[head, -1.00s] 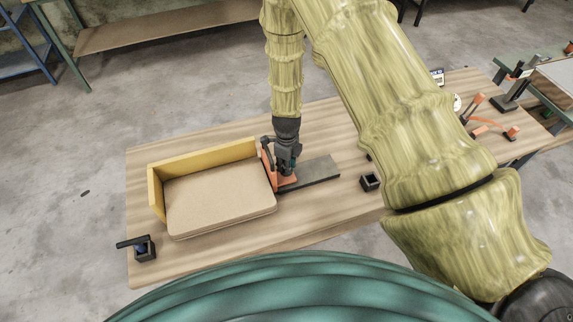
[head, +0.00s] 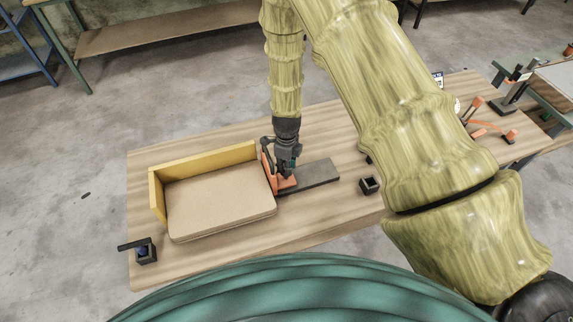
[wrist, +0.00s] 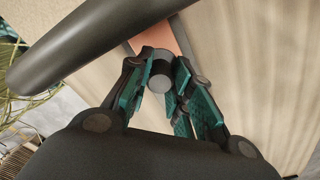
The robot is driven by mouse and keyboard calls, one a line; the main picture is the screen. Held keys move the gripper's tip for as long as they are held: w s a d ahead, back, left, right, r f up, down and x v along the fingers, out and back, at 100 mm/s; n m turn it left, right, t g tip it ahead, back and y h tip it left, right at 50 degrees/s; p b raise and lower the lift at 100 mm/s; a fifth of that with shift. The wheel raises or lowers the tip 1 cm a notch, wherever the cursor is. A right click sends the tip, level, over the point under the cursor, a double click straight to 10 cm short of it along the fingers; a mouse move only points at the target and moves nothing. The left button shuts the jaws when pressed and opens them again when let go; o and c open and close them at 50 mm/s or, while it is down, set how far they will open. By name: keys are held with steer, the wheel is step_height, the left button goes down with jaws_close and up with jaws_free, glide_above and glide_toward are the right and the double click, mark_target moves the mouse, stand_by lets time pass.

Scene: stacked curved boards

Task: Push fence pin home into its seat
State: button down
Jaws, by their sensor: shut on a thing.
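My gripper (head: 287,173) points down at the orange fence (head: 269,171), beside the right end of the board stack. In the wrist view the green-padded fingers of my gripper (wrist: 163,88) are shut on a grey round-ended cylinder, which I take for the fence pin (wrist: 160,72). Part of the orange fence (wrist: 158,37) shows beyond it. The fence stands on a flat dark rail (head: 318,177). The seat and the pin's lower end are hidden, so I cannot tell how deep the pin sits.
The tan board stack (head: 220,197) rests against a yellow corner stop (head: 205,166) on the wooden table (head: 220,245). A black block with a lever (head: 146,251) stands at front left. A small open black box (head: 369,185) stands right of the rail. Orange-handled tools (head: 478,106) lie farther right.

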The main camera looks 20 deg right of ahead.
steer(key=shift+n, duration=0.3)
steer(key=shift+f+b, duration=0.8)
steer(key=shift+f, duration=0.65)
stand_by(0.7)
steer(key=shift+r, duration=0.2)
steer(key=shift+r+p, duration=0.95)
steer(key=shift+r, duration=0.3)
steer(key=shift+m, duration=0.7)
steer(key=shift+f+b, duration=0.6)
steer(key=shift+f, duration=0.75)
stand_by(0.6)
steer(key=shift+r, duration=0.2)
steer(key=shift+r+p, duration=0.95)
steer(key=shift+r, duration=0.25)
